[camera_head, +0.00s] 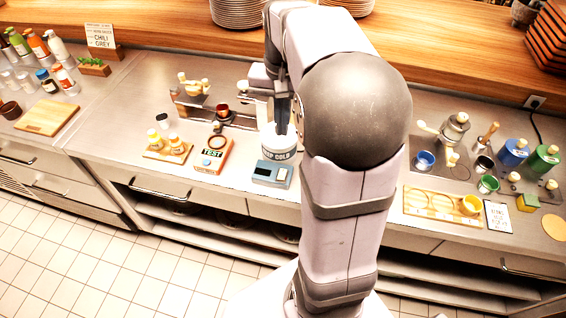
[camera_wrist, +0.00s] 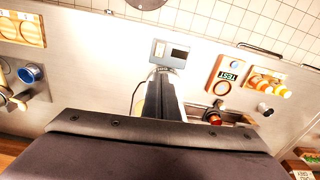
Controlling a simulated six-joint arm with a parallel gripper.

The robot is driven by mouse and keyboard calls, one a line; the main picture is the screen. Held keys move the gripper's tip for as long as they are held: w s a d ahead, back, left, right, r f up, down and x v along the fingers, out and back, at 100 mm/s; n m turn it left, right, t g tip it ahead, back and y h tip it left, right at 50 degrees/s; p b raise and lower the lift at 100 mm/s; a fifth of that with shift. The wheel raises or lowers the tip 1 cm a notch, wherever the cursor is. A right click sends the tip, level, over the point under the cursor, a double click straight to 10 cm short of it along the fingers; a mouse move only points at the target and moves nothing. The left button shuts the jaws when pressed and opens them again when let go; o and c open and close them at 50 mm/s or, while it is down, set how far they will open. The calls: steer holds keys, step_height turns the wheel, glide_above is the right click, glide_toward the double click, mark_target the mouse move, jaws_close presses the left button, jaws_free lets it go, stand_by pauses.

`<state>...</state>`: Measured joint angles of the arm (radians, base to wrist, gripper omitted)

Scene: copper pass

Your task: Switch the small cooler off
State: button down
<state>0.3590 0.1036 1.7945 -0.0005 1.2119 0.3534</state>
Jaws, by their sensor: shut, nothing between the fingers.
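The small cooler has a blue-grey base box (camera_head: 272,182) on the steel counter, with a dark panel and a paler patch on its face. A white tub lettered "COLD" (camera_head: 279,156) stands at its back; the first part of the lettering is partly hidden. The box also shows in the wrist view (camera_wrist: 170,63), just beyond my fingertips. My gripper (camera_head: 282,130) is shut and empty, pointing down over the tub. In the wrist view its fingers (camera_wrist: 163,78) hide most of the tub. The switch's setting is too small to tell.
Left of the cooler stand an orange device marked "TEST" (camera_head: 213,156) and a wooden tray (camera_head: 153,154) with small bottles. A coffee stand (camera_head: 240,119) is close behind. Right of my arm are a wooden cup tray (camera_head: 428,205), cups and cans. The counter's front edge is near the cooler.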

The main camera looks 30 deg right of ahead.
mark_target(283, 171)
steer(key=shift+s+a+m, duration=0.15)
steer(key=shift+s+m, duration=0.2)
steer(key=shift+m, duration=0.05)
steer(key=shift+f, duration=0.2)
step_height(283, 171, down, 14)
steer(key=p, duration=0.3)
steer(key=shift+r, duration=0.1)
stand_by(0.3)
steer(key=shift+g+p, duration=0.3)
